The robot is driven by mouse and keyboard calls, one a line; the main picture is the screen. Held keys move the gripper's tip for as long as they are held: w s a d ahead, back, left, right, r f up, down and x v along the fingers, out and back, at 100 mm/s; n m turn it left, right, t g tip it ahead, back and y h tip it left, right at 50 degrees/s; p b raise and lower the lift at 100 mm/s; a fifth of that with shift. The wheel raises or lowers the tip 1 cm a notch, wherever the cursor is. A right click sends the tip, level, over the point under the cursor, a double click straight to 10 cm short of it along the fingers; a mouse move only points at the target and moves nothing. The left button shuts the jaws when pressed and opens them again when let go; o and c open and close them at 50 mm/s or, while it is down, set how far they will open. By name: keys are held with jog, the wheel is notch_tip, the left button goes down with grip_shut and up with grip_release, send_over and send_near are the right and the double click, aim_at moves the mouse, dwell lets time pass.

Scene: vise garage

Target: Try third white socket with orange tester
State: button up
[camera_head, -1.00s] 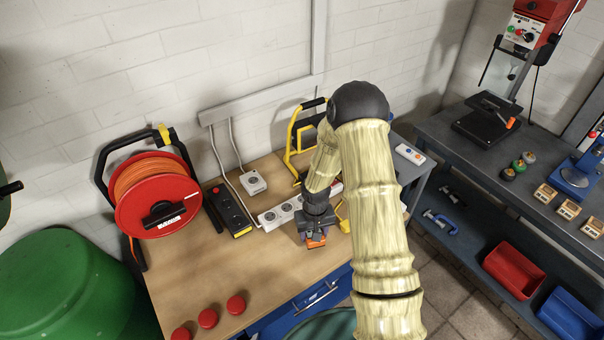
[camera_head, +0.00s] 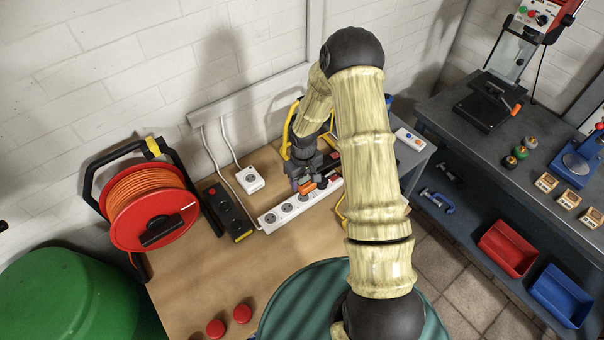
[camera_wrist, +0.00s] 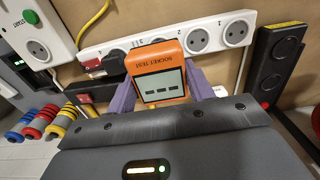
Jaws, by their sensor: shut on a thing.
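My gripper (camera_wrist: 160,90) is shut on the orange tester (camera_wrist: 157,72), labelled SOCKET TEST. Its small screen shows dashes. In the head view my gripper (camera_head: 308,182) holds the tester (camera_head: 307,188) at the white socket strip (camera_head: 274,218), toward its right part. In the wrist view the strip (camera_wrist: 217,36) runs behind the tester. The sockets numbered 1 (camera_wrist: 237,32) and 2 (camera_wrist: 197,40) show empty to the tester's right. The tester covers the strip beside socket 2, so I cannot tell whether its pins are in a socket.
A black plug (camera_wrist: 103,66) sits in the strip left of the tester. A black socket strip (camera_head: 228,210), a white socket box (camera_head: 250,180) and a red cable reel (camera_head: 150,208) stand to the left. Red buttons (camera_head: 242,314) lie on the front of the bench, with clear wood behind.

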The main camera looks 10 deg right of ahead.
aim_at(303, 179)
jog(key=shift+f+b, duration=2.05)
jog(key=shift+f, duration=0.9)
jog(key=shift+f+b, duration=0.6)
jog(key=shift+b, duration=0.05)
dwell(0.6)
jog(key=o, duration=1.5)
jog(key=shift+r, duration=0.1)
notch_tip(303, 179, up, 17)
jog(key=b, duration=0.3)
jog(key=shift+r, duration=0.15)
